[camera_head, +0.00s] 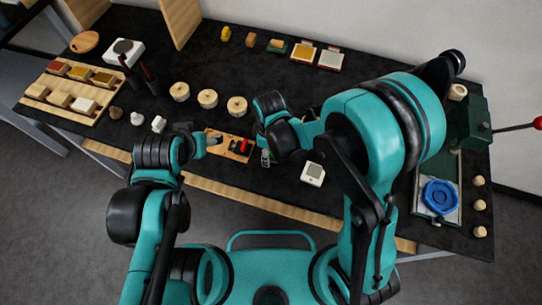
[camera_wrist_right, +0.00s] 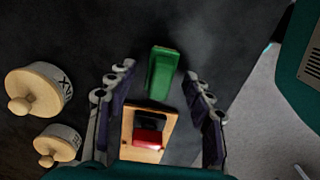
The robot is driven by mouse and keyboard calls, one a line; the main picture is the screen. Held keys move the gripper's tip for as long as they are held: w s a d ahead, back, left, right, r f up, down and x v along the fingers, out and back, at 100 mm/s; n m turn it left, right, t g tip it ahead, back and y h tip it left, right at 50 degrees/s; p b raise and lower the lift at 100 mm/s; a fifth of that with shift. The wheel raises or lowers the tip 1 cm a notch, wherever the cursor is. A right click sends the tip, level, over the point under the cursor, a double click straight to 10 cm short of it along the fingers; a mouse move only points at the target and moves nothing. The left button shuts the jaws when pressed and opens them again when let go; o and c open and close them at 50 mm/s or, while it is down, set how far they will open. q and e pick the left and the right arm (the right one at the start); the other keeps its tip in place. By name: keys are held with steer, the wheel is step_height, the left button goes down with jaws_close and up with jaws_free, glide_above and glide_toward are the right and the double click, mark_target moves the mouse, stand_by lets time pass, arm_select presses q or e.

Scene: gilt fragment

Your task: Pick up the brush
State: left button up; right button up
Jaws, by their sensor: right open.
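In the right wrist view, a small green block-like piece (camera_wrist_right: 163,72) lies between the open fingers of my right gripper (camera_wrist_right: 158,84), with gaps on both sides. I cannot tell for certain whether it is the brush. A wooden board (camera_wrist_right: 148,150) with a black piece and a red piece (camera_wrist_right: 148,137) is nearer the palm; the board also shows in the head view (camera_head: 243,156). In the head view, my right gripper (camera_head: 265,157) points down just right of this board, partly hidden by its own wrist. My left gripper (camera_head: 212,141) is at the board's left end; its jaw opening is unclear.
Two dark upright tools (camera_head: 148,76) stand at the back left. Several round lidded pots (camera_head: 208,98) stand behind the board. A white device (camera_head: 313,173) lies to its right. A blue round piece (camera_head: 440,196) sits on the green press at the far right.

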steer(key=shift+f, duration=0.15)
jaws_close()
steer(key=shift+r, duration=0.45)
steer(key=r, duration=0.1)
steer(key=r+p, duration=0.2)
steer(key=r, duration=0.1)
steer(key=shift+s+d, duration=0.1)
steer(key=shift+d, duration=0.15)
steer(key=s+d+r+p, duration=0.2)
steer(key=s+d+r, duration=0.3)
steer(key=d, duration=0.4)
steer(key=shift+s+d+r, duration=0.35)
steer(key=shift+r, duration=0.25)
